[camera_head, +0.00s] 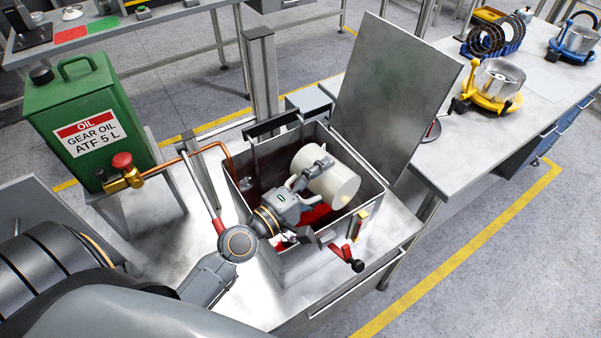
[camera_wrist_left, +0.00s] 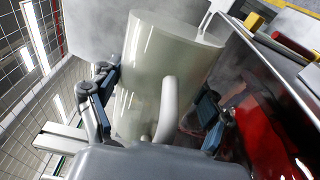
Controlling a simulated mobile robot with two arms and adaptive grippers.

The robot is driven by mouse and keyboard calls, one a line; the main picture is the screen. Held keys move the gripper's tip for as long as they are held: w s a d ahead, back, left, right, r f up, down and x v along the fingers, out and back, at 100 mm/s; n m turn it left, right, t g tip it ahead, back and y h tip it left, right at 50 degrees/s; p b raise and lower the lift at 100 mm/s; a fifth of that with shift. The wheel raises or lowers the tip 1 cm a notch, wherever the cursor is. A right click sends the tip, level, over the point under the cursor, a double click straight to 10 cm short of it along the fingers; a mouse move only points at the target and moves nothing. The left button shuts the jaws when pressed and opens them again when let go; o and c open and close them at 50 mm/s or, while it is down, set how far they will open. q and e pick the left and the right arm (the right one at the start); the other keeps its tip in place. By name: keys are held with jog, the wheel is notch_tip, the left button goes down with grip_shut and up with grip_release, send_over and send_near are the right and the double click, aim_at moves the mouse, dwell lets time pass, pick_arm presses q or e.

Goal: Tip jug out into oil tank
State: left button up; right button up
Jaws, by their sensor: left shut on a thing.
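The pale, translucent white jug (camera_head: 333,181) is held over the open metal oil tank (camera_head: 356,160), tipped well over on its side. My left gripper (camera_head: 308,176) is shut on the jug's handle side, partly inside the tank opening. In the left wrist view the jug (camera_wrist_left: 165,65) fills the middle, with its handle between the two fingers (camera_wrist_left: 155,105) and its rim at the upper right. Red liquid (camera_wrist_left: 262,125) shows in the tank below. I cannot tell whether anything flows from the jug. My right gripper is not in view.
The tank's raised lid (camera_head: 398,92) stands behind the opening. A green gear oil can (camera_head: 85,115) with a brass valve is at the left. A red-handled lever (camera_head: 347,257) sticks out in front. A workbench with a yellow-based fixture (camera_head: 490,90) is at the right.

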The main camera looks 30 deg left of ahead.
aim_at(300, 156)
pick_arm(q)
jog(key=shift+w+a+r+n+p, duration=0.15)
jog(key=shift+a+r+n+p, duration=0.15)
jog(key=shift+r+n+p, duration=0.3)
dwell(0.3)
jog(key=shift+w+a+r+n+p, duration=0.1)
jog(key=shift+a+r+n+p, duration=0.2)
jog(key=shift+n, duration=0.4)
jog(key=shift+w+a+r+n+p, duration=0.15)
jog(key=shift+a+r+n+p, duration=0.25)
jog(key=shift+n, duration=0.5)
jog(key=shift+w+a+r+n+p, duration=0.25)
jog(key=shift+a+n+p, duration=0.25)
jog(key=shift+n, duration=0.35)
jog(key=shift+w+a+r+n+p, duration=0.1)
jog(key=shift+w+a+n+p, duration=0.1)
jog(key=shift+a+n+p, duration=0.5)
jog(key=n, duration=0.1)
jog(key=a+n, duration=0.1)
jog(key=shift+w+a+r+n, duration=0.15)
jog(key=shift+w+n, duration=0.15)
jog(key=shift+n, duration=0.05)
